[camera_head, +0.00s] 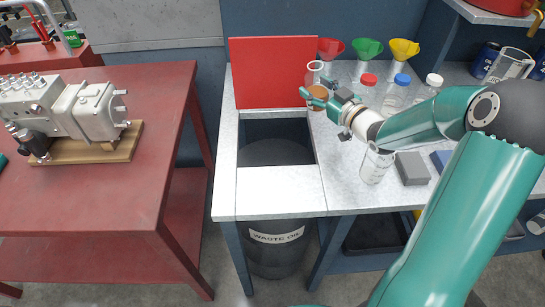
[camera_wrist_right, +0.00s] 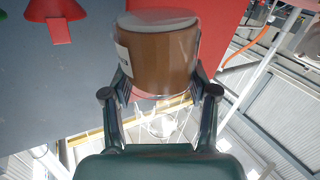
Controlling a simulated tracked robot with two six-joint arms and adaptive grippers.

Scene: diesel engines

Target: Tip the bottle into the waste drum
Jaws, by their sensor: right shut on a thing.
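My right gripper (camera_head: 322,98) is shut on a clear bottle (camera_head: 315,74) with brown liquid in its lower part. In the head view it is at the right rear corner of the bench opening, with the clear part of the bottle uppermost. In the right wrist view the bottle (camera_wrist_right: 158,55) sits between the fingers of the right gripper (camera_wrist_right: 160,95), and part of a pale label shows. The dark waste drum (camera_head: 275,258), labelled WASTE OIL, stands under the bench, below the square opening. My left gripper is not seen.
A red panel (camera_head: 273,73) stands upright behind the opening. Red, green (camera_head: 367,48) and yellow funnels stand at the back. Capped bottles (camera_head: 396,94), a clear beaker (camera_head: 375,163) and a grey block (camera_head: 411,168) are on the bench at right. A red table (camera_head: 150,100) bears an engine part.

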